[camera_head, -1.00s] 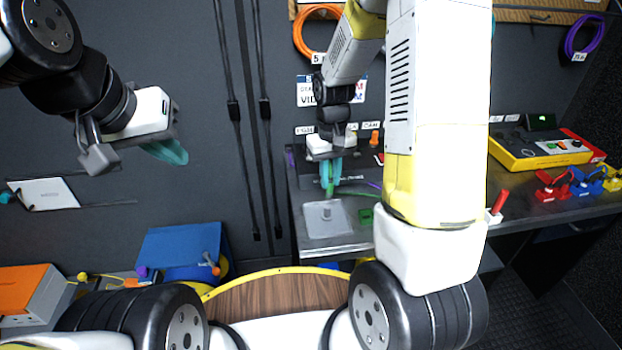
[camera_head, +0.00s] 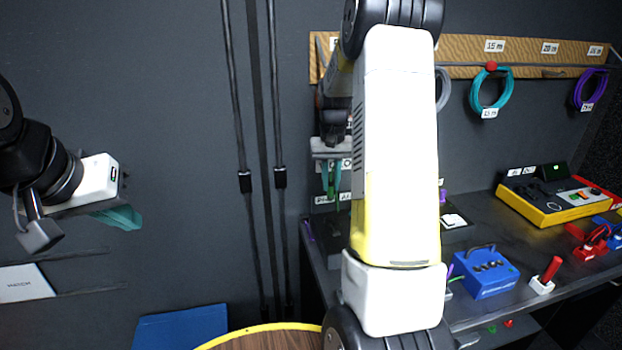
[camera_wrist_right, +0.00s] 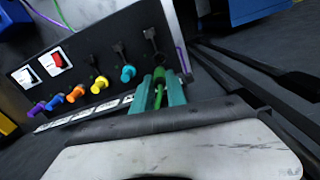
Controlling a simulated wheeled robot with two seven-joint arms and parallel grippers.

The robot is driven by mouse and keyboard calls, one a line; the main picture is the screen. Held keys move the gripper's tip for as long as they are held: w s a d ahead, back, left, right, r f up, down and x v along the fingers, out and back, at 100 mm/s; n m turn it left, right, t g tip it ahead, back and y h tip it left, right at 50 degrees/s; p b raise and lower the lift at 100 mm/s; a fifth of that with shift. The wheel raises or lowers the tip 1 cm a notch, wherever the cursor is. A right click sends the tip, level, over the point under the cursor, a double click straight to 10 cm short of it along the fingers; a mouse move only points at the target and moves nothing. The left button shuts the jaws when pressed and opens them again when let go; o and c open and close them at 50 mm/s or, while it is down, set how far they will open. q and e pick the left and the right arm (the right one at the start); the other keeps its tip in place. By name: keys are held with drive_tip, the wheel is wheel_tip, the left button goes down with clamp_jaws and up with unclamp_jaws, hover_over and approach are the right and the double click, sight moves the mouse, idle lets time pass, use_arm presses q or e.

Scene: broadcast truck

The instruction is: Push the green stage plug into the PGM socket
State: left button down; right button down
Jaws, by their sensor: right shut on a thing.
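My right gripper (camera_head: 331,180) is shut on the green stage plug (camera_wrist_right: 158,92). Its teal fingers (camera_wrist_right: 175,92) flank the plug in the right wrist view. The plug points toward a dark socket panel (camera_wrist_right: 92,35). Small labels (camera_head: 325,200) show just below the fingers in the head view, but I cannot make out which one is PGM. A black part (camera_wrist_right: 154,45) is on the panel just beyond the fingertips; I cannot tell whether the plug touches the panel. My left gripper (camera_head: 118,216) hangs empty at the left; its opening is not clear.
Several coloured plugs, including a teal one (camera_wrist_right: 127,73) and a yellow one (camera_wrist_right: 100,84), line the panel. A blue box (camera_head: 484,271) and a yellow-edged console (camera_head: 553,200) stand on the desk at right. Cable coils (camera_head: 491,88) hang above. My right arm hides part of the desk.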

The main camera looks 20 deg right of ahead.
sight(330, 200)
drive_tip(key=shift+f, duration=2.9)
drive_tip(key=shift+s+f, duration=0.1)
drive_tip(key=shift+f, duration=1.15)
drive_tip(key=c, duration=1.3)
unclamp_jaws()
drive_tip(key=shift+o, duration=0.2)
drive_tip(key=shift+r, duration=0.1)
wheel_tip(330, 200, up, 8)
drive_tip(key=shift+f, duration=0.2)
